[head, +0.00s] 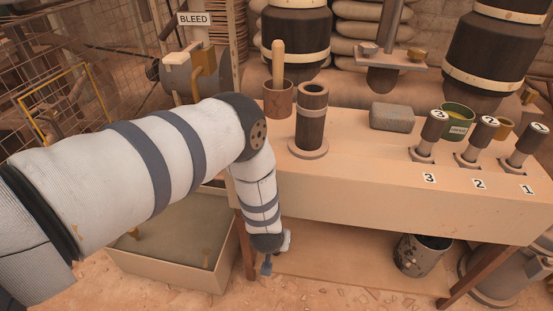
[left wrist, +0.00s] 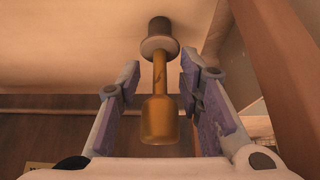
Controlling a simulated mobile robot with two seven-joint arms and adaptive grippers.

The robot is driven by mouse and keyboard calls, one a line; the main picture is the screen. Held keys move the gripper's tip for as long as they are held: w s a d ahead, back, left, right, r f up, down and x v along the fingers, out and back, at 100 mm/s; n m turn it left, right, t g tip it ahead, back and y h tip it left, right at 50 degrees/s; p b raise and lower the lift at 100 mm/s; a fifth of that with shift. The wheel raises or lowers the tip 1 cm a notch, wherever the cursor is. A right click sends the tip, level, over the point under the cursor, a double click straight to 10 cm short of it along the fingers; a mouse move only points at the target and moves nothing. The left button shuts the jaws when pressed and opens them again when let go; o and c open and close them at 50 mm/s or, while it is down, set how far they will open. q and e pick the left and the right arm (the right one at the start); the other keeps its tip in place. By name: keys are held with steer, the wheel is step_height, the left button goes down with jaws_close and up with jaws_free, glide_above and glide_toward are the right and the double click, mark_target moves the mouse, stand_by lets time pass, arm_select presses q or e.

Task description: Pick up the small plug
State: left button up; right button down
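A brass-coloured plug-like piece (left wrist: 158,120) with a thin stem and a wide rounded end shows in the left wrist view. Its stem meets a grey collar (left wrist: 159,46) with a dark top, against a beige surface. I take it for the small plug; no label shows on it. My left gripper (left wrist: 160,68) is open, one finger on each side of the piece, with visible gaps to both. In the head view my left arm reaches down beside the bench's front, and its gripper is mostly hidden. The piece cannot be made out there. My right gripper is not in view.
The bench (head: 355,195) carries a dark tube (head: 312,115), a grey block (head: 392,117) and three numbered levers. A bucket (head: 420,256) stands beneath at right. A shallow tray (head: 170,270) lies at lower left. A brown leg (left wrist: 285,80) is close right of the gripper.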

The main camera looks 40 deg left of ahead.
arm_select(q)
jaws_close()
steer(key=shift+r, duration=0.1)
